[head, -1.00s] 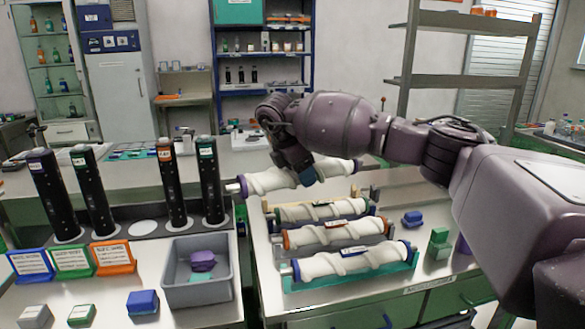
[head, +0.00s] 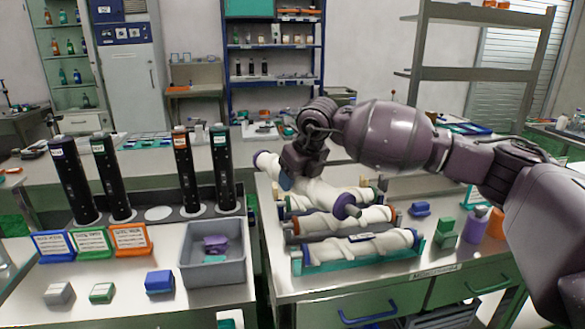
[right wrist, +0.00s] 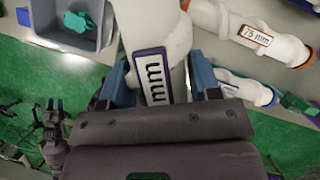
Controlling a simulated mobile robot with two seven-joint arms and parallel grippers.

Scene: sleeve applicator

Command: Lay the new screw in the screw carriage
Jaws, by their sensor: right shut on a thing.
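My right gripper (head: 291,181) is shut around a white spiral screw (head: 321,193) with purple collars at its ends. It holds the screw slantwise above the rack of screws on the right bench, near end toward the right. In the right wrist view the gripper (right wrist: 160,78) grips the held screw (right wrist: 155,30), whose purple-framed label reads "mm"; the rest of the label is hidden. An orange-collared screw (head: 340,221) and a blue-collared screw (head: 350,246) lie in cradles below. A green-collared one behind is mostly covered. I cannot tell which part is the screw carriage. My left gripper is out of view.
A grey bin (head: 215,272) with a purple block and a teal piece stands on the left bench. Several black upright columns (head: 75,179) stand behind coloured signs (head: 92,241). Small blocks (head: 445,231) and bottles stand right of the cradles. A gap separates the benches.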

